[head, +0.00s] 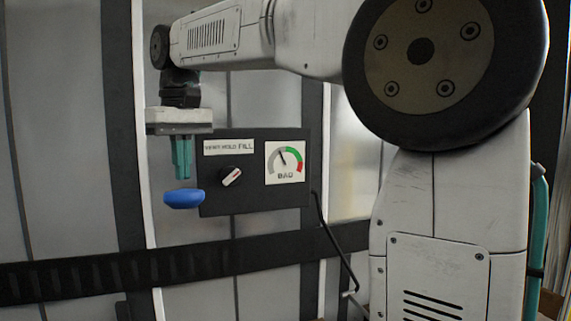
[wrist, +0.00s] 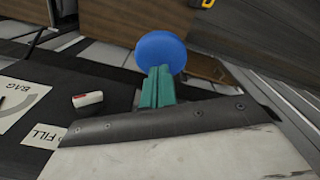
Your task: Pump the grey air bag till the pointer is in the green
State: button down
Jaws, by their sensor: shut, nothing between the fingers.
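My gripper (head: 182,176) has teal fingers, shut and empty, pointing down. Just below them is a round blue pump knob (head: 184,198), at the left end of a dark control box (head: 255,200). In the wrist view the fingers (wrist: 158,70) overlap the edge of the blue knob (wrist: 160,50); I cannot tell whether they touch it. The gauge (head: 285,162) on the box has its pointer leaning up and left, in the grey part short of the green. The selector knob (head: 231,177) has its red-marked end towards FILL. I cannot make out the grey air bag.
A dark strap (head: 90,272) runs across the grey panels below the box. A black hose (head: 335,245) hangs from the box's right side. My arm covers the upper right of the head view. The panel left of my gripper is clear.

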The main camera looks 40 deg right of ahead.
dwell(0.6)
jog(key=shift+f, duration=3.6)
jog(key=shift+r, duration=3.6)
jog(key=shift+r, duration=2.5)
